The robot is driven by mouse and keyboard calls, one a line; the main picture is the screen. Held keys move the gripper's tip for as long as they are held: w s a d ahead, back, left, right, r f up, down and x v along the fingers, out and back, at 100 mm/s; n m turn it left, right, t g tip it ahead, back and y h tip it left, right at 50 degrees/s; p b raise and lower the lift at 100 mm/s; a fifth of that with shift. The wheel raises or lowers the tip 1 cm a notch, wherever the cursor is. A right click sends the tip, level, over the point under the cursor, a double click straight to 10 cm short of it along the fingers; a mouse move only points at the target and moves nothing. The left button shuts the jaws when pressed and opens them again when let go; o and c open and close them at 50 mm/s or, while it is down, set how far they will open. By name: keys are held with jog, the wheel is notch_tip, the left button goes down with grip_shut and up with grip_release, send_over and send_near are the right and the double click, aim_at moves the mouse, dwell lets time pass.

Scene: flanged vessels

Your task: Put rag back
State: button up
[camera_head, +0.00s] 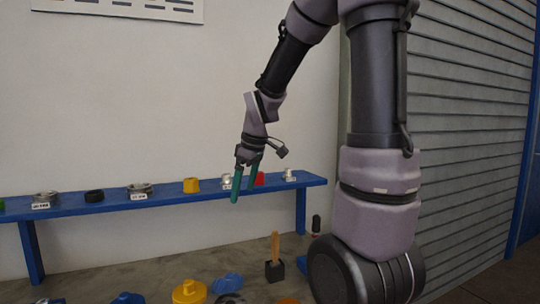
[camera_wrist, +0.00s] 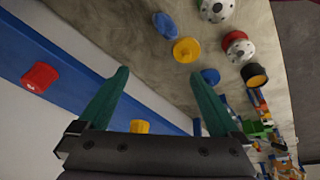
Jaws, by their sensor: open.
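My gripper (camera_head: 244,184) is open and empty, its two teal fingers pointing down near the right part of the blue bench (camera_head: 110,203). In the wrist view the fingers (camera_wrist: 159,75) are spread apart with nothing between them. A crumpled blue lump (camera_head: 228,283), possibly the rag, lies low in the head view, below the bench. A second blue lump (camera_head: 128,298) is at the bottom edge. Two blue pieces also show in the wrist view, one at the top (camera_wrist: 165,25) and one farther down (camera_wrist: 210,76). I cannot tell which is the rag.
The bench carries flanged metal parts (camera_head: 138,190), a black ring (camera_head: 94,196), a yellow piece (camera_head: 191,185) and a red piece (camera_head: 260,179). On the floor are a yellow flanged part (camera_head: 189,292) and a wooden-handled mallet (camera_head: 275,268). A shutter (camera_head: 470,130) stands at right.

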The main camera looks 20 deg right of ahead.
jog(key=s+d+r+m+t, duration=0.1)
jog(key=s+r+m+t, duration=0.3)
jog(key=s+r+m, duration=0.7)
jog(key=s+m, duration=0.1)
jog(key=s, duration=0.3)
jog(key=shift+d+r+m+y, duration=0.2)
jog(key=shift+d+m+y, duration=0.1)
jog(key=shift+m, duration=0.1)
